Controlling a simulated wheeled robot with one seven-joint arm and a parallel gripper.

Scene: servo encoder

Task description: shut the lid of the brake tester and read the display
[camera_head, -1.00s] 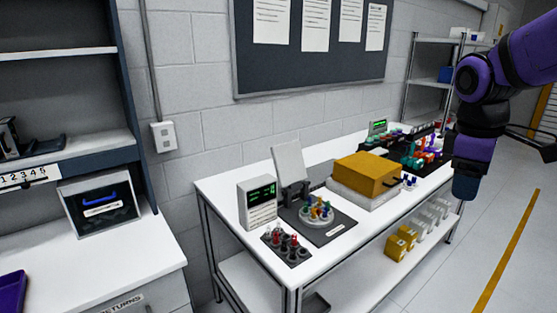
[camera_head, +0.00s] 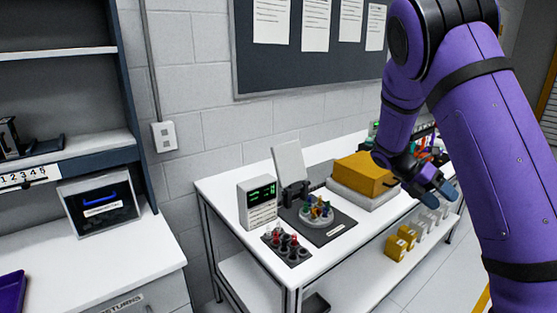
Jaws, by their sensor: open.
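A grey display box (camera_head: 258,203) with green digits stands at the left end of the white bench; the digits are too small to read. Beside it a pale flat panel (camera_head: 290,163) stands raised, tilted back, at the rear of a dark base (camera_head: 322,232); it looks like an open lid. A round plate with several coloured pieces (camera_head: 316,212) sits on that base. No label shows which unit is the brake tester. My gripper (camera_head: 440,194) is open and empty, in front of and right of a yellow box, apart from the raised panel.
The yellow box (camera_head: 364,174) on a pale base stands mid-bench. A dark rack of red and grey pieces (camera_head: 287,245) lies at the front left corner. A left counter holds a dark-fronted case (camera_head: 100,207).

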